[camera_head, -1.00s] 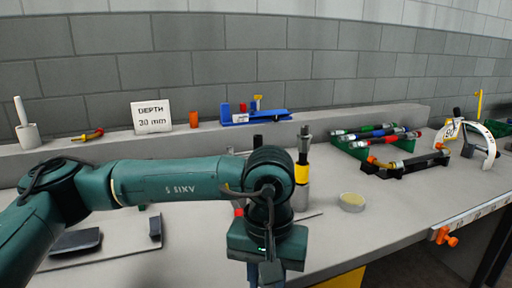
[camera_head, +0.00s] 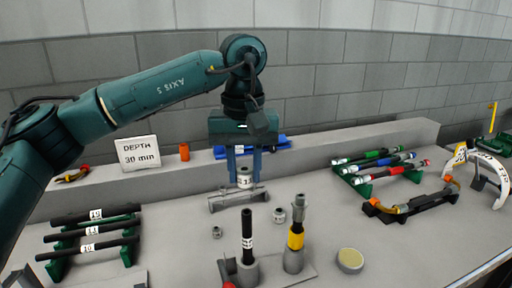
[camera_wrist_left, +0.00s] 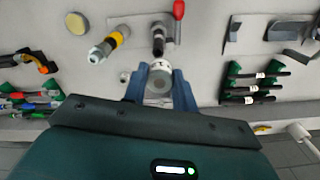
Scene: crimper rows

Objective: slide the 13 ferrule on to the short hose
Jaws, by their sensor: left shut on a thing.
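My left gripper (camera_head: 244,168) has its blue fingers shut on a silver ferrule (camera_head: 245,180) with a white label, only partly readable in the head view. The ferrule is held upright, close above a low grey rest; whether they touch is unclear. In the left wrist view, the ferrule (camera_wrist_left: 160,77) sits between the fingertips (camera_wrist_left: 160,85), its round end toward the camera. The short black hose (camera_head: 247,230) with a white tag stands upright in a grey holder, nearer than the gripper and apart from it. The hose also shows in the left wrist view (camera_wrist_left: 158,38). My right gripper is not seen.
A yellow-banded upright part (camera_head: 295,240) stands right of the hose. Loose metal rings (camera_head: 279,215) (camera_head: 217,232) lie nearby. The grey rest (camera_head: 225,203) is under the gripper. Racked black hoses (camera_head: 95,231) are left; a round dish (camera_head: 350,260) is right. A ledge runs behind.

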